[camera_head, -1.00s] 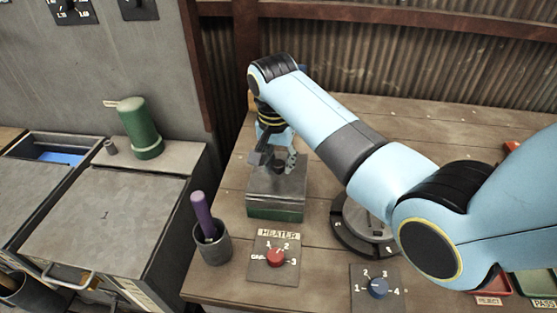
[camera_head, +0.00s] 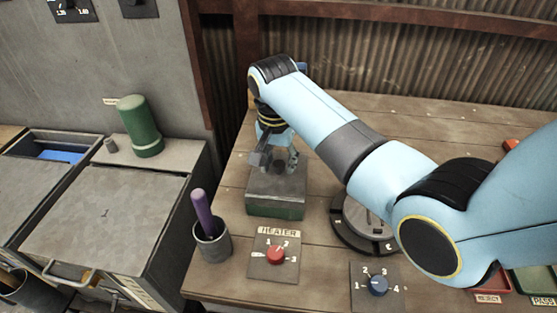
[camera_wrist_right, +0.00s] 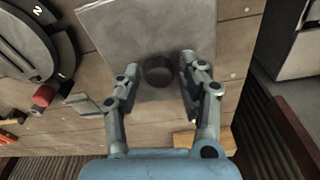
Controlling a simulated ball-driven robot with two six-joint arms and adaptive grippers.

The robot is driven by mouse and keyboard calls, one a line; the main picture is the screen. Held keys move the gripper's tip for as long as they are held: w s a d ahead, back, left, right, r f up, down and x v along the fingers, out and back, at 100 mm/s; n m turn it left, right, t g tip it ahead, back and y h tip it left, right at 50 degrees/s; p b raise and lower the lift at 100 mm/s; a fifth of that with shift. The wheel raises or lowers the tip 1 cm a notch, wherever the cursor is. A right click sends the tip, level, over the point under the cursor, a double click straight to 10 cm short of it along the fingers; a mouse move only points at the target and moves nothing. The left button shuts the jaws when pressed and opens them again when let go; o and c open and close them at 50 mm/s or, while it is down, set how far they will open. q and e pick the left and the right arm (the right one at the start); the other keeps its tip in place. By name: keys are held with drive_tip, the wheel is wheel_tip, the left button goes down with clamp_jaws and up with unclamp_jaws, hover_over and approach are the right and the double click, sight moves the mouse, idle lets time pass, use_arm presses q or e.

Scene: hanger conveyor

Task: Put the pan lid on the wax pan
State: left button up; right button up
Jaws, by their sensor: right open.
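The pan lid (camera_head: 293,187) is a flat grey square plate. It lies level on top of the wax pan (camera_head: 275,211), a box whose green side shows below it. In the right wrist view the lid (camera_wrist_right: 120,35) has a dark round knob (camera_wrist_right: 158,70) at its middle. My right gripper (camera_head: 278,161) is just above the lid. In the wrist view its fingers (camera_wrist_right: 155,85) are spread on either side of the knob, open, with a gap visible around it. My left gripper is not in view.
A cup with a purple-handled tool (camera_head: 212,243) stands left of the heater dial (camera_head: 275,256). A round dark-rimmed plate (camera_head: 360,222) lies right of the pan, partly under my arm. A blue dial (camera_head: 377,285) is at the front edge. The back of the table is clear.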

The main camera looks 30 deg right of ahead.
sight(277, 178)
drive_tip(key=o, duration=0.6)
drive_tip(key=shift+c, duration=0.2)
wheel_tip(277, 178, up, 12)
drive_tip(key=a, duration=0.1)
drive_tip(key=shift+s, duration=0.45)
drive_tip(key=shift+f, duration=0.1)
